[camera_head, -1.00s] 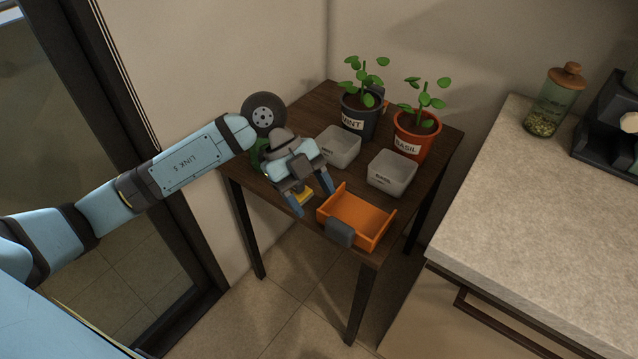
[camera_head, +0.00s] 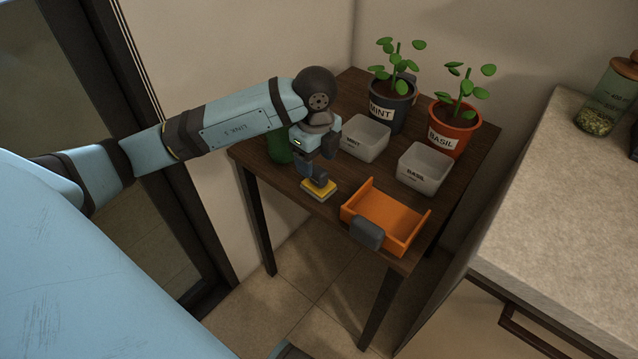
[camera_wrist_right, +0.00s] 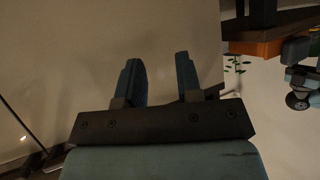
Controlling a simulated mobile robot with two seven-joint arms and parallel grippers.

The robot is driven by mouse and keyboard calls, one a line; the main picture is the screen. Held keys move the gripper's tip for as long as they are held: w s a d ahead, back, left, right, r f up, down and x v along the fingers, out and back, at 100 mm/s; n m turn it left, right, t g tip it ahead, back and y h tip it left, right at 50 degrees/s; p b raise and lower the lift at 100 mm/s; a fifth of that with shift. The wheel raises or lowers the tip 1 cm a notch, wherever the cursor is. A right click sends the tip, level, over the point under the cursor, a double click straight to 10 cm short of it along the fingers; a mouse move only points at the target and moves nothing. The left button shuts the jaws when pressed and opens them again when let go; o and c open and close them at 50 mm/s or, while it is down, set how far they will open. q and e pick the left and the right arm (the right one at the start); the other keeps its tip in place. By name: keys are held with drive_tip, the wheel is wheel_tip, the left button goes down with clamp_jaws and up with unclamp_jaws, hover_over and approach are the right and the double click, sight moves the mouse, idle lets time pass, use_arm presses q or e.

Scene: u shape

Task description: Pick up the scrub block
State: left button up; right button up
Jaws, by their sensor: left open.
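The scrub block (camera_head: 318,193), yellow on top with a pale lower layer, lies on the dark wooden table near its front left edge. My left gripper (camera_head: 319,178) points down right over the block, with its fingertips at or just above the top; contact cannot be made out. It is open, and its near finger hides part of the block. My right gripper (camera_wrist_right: 160,78) shows in the right wrist view with its two fingers apart and nothing between them, away from the table.
An orange open tray (camera_head: 385,217) stands right of the block. Behind are two translucent bins (camera_head: 366,139) (camera_head: 425,168), a mint pot (camera_head: 390,108) and a basil pot (camera_head: 453,130). A green object (camera_head: 278,150) stands left, partly hidden by my arm. A pale counter (camera_head: 570,200) is at right.

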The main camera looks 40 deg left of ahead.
sight(319, 169)
use_arm(q)
drive_tip(key=f, duration=0.2)
drive_tip(key=f+b, duration=0.1)
drive_tip(key=f, duration=0.3)
drive_tip(key=shift+w+d, duration=0.15)
drive_tip(key=shift+w, duration=0.1)
drive_tip(key=shift+r, duration=0.1)
drive_tip(key=c, duration=1)
